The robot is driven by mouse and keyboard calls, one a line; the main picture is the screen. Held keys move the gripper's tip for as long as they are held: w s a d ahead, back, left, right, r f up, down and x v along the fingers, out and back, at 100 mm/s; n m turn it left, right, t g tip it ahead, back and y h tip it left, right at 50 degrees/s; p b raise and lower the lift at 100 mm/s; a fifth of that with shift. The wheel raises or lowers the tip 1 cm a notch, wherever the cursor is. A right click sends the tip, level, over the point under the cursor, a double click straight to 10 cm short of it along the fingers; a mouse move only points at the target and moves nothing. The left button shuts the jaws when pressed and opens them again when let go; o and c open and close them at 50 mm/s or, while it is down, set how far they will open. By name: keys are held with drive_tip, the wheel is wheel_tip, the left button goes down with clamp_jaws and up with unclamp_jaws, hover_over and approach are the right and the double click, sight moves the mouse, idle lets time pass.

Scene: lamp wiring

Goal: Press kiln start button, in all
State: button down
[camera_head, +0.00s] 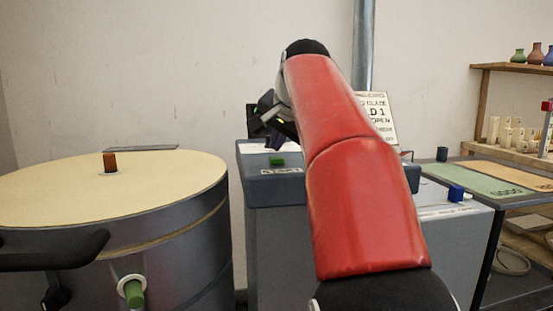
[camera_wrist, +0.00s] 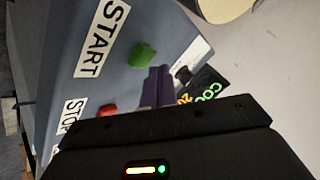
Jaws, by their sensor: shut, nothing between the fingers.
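The green start button (camera_head: 277,161) is on the front of the grey control box (camera_head: 262,187), above a START label (camera_head: 281,171). In the wrist view the green button (camera_wrist: 143,55) lies beside the START label (camera_wrist: 103,38), with a red button (camera_wrist: 107,111) by the STOP label (camera_wrist: 73,124). My gripper (camera_wrist: 157,75) is shut and empty, its fingertips just below and to the right of the green button in that view. Whether they touch it I cannot tell. In the head view my gripper (camera_head: 265,118) is dark and partly hidden by my red arm, above the box.
The round kiln (camera_head: 190,228) with a cream lid stands at left, its dark handle sticking out in front. A display with lit letters (camera_wrist: 208,90) is close to my fingers. A sign card (camera_head: 378,112) stands behind my arm. Shelves with pots are at right.

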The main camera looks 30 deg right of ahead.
sight(278, 159)
drive_tip(key=shift+f, duration=0.4)
drive_tip(key=shift+f+b, duration=0.55)
idle(0.5)
drive_tip(key=shift+r, duration=0.1)
drive_tip(key=shift+r+p, duration=0.9)
drive_tip(key=shift+p, duration=0.15)
wheel_tip(278, 159, up, 3)
drive_tip(key=p, duration=0.3)
drive_tip(key=shift+r+p, duration=0.65)
drive_tip(key=shift+r, duration=0.35)
drive_tip(key=shift+s, duration=0.15)
